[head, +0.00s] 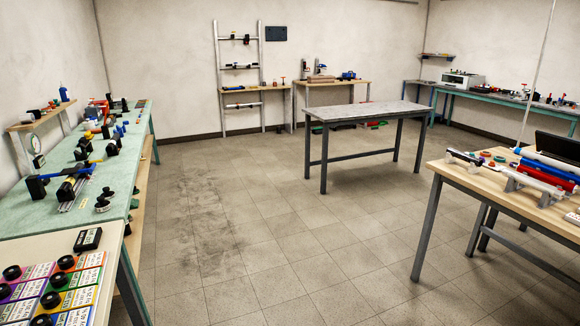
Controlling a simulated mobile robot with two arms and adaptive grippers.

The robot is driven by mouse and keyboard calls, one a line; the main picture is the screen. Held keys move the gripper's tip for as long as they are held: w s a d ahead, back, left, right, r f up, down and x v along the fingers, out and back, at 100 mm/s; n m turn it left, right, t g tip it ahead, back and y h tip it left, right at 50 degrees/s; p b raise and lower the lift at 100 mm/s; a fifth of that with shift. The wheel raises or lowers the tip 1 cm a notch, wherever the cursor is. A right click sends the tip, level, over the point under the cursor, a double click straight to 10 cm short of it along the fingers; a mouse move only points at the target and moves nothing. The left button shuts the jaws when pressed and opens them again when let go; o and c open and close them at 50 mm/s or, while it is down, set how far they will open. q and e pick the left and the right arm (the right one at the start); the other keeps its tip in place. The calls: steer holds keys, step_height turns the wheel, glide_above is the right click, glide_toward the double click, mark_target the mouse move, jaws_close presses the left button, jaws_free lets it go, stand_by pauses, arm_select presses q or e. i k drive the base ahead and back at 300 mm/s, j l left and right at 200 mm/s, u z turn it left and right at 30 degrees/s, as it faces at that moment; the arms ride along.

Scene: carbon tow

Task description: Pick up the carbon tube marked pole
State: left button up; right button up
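Several long tubes lie on the wooden table (452,173) at the right: a blue tube (548,163), a red tube (545,174) and white ones. A white tube with dark parts (485,164) rests on white stands at the front left of this group. No marking reading pole can be made out at this distance, so I cannot tell which tube is the carbon one. Neither of my grippers is in view.
A grey-topped table (368,111) stands mid-room. A green workbench (50,208) with tools lines the left, with labelled coloured boxes (75,278) at the near left. A thin pale upright pole (537,75) rises at the right. The tiled floor (265,240) between is clear.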

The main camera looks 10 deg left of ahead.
mark_target(111, 144)
steer(key=i+l+u, duration=0.2)
steer(key=i, duration=0.2)
steer(key=i+l+u, duration=0.25)
steer(key=i, duration=0.2)
steer(key=i+l+u, duration=0.2)
steer(key=i, duration=0.2)
